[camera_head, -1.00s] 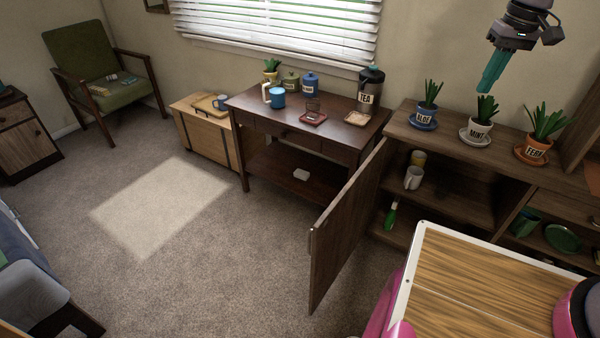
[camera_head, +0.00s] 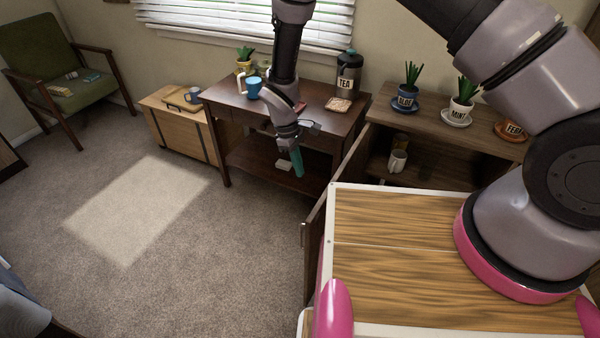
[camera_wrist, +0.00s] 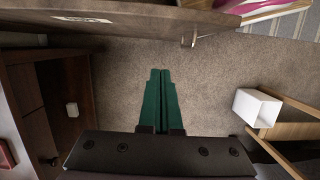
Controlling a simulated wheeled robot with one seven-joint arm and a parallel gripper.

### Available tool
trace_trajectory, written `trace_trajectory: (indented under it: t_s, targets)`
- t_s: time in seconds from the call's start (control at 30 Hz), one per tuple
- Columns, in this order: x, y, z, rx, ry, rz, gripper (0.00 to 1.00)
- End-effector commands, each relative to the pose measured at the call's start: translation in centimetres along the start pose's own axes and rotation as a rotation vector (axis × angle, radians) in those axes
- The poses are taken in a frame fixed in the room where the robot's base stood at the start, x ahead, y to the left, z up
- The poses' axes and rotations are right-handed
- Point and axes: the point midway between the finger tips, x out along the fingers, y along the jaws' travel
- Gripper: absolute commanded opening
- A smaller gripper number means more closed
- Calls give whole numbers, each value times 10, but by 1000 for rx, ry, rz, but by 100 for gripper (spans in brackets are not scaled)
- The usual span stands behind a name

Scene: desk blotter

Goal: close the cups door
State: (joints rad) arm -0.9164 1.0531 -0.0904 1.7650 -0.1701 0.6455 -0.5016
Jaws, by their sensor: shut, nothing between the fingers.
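The cups door (camera_head: 318,222) is a dark brown panel standing open from the left end of the plant cabinet. Its handle shows at the free edge. A white mug (camera_head: 397,161) and a yellowish cup behind it stand inside the cabinet. My gripper (camera_head: 298,165) has green fingers pointing down, in front of the brown side table and left of the door. In the wrist view the fingers (camera_wrist: 161,80) are together and empty over carpet. The door (camera_wrist: 130,19) crosses the top there, with a pale label and its metal handle (camera_wrist: 190,40), apart from the fingertips.
The side table (camera_head: 240,118) with a tea canister (camera_head: 347,76) and a small white item on its lower shelf is close to my gripper. Potted plants (camera_head: 407,92) stand on the cabinet. Open carpet (camera_head: 215,240) lies left of the door. A white bin (camera_wrist: 256,107) shows in the wrist view.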

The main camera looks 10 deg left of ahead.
Motion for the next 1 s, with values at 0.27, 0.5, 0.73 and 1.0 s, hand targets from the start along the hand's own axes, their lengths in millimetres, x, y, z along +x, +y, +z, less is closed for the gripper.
trace_trajectory:
  t_s: [0.27, 0.5, 0.73, 1.0]
  targets:
    - [61, 0, 2, 1, -5, -1, 0]
    - [86, 1, 21, 3, -2, -1, 0]
    - [90, 0, 38, 2, 0, 0, 0]
    - [91, 0, 40, 2, 0, 0, 0]
